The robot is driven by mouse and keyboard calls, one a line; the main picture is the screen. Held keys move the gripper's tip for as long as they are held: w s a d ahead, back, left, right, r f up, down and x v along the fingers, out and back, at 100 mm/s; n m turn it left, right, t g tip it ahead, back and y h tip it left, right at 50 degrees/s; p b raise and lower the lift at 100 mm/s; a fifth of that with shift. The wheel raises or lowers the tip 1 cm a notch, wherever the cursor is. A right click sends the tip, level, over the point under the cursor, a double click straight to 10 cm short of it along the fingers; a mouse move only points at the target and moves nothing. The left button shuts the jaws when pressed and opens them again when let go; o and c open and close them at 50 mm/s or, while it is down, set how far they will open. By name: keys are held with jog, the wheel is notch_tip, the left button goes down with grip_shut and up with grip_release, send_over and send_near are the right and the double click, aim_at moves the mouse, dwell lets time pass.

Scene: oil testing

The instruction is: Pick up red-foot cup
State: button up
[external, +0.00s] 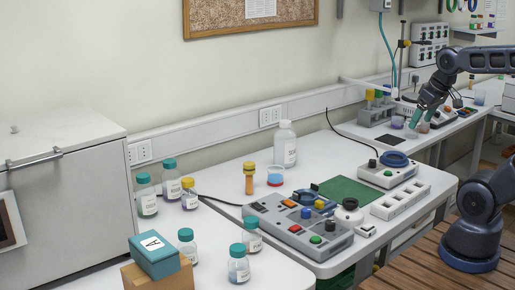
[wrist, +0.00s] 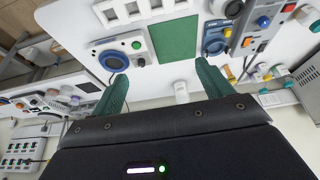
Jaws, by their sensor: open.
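My gripper (external: 420,112) is at the end of the arm, over the far bench at the right of the external view. Its teal fingers are apart and empty in the wrist view (wrist: 162,85). A small clear cup with a reddish tint (external: 424,125), probably the red-foot cup, stands beside the fingers in the external view. The fingers partly cover it, and I cannot tell whether they touch it. A similar cup with a purple tint (external: 397,122) stands just left. I cannot pick out the red-foot cup clearly in the wrist view.
A rack with yellow and blue tops (external: 375,108) stands left of the gripper. A blue-foot cup (external: 275,177), a white bottle (external: 285,145) and a grey control panel (external: 297,225) are on the nearer bench. The green mat (external: 347,191) is bare; it also shows in the wrist view (wrist: 174,38).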

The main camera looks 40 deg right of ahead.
jog(key=w+a+r+n+g, duration=0.1)
jog(key=w+a+r+n, duration=0.15)
jog(key=w+n, duration=0.6)
jog(key=n+g, duration=0.3)
jog(key=n, duration=1.2)
send_over(275, 175)
jog(key=w+d, duration=0.1)
jog(key=w, duration=0.1)
notch_tip(275, 175, down, 22)
jog(key=r, duration=0.1)
notch_tip(275, 175, down, 5)
jog(key=shift+s+d+f, duration=0.15)
jog(key=shift+f, duration=0.05)
jog(key=shift+d+f, duration=0.15)
jog(key=shift+f, duration=1.2)
jog(key=shift+d+f, duration=0.15)
jog(key=shift+f, duration=1.2)
jog(key=c, duration=1.1)
jog(key=shift+r, duration=0.1)
